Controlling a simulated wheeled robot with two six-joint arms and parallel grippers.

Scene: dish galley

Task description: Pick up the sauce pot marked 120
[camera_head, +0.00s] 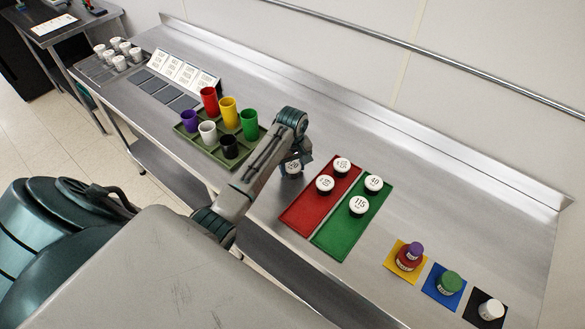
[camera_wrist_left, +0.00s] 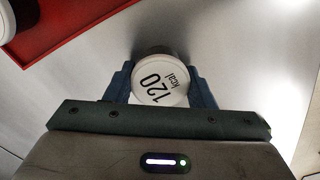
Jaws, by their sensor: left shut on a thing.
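In the head view the pot (camera_head: 292,168) shows just left of the red mat, partly hidden by my left arm. I cannot tell whether it touches the counter. My right gripper is in neither view.
A red mat (camera_head: 297,216) and a green mat (camera_head: 334,238) carry white-lidded pots. A green tray (camera_head: 207,150) of coloured cups stands left of my arm. The counter behind is clear.

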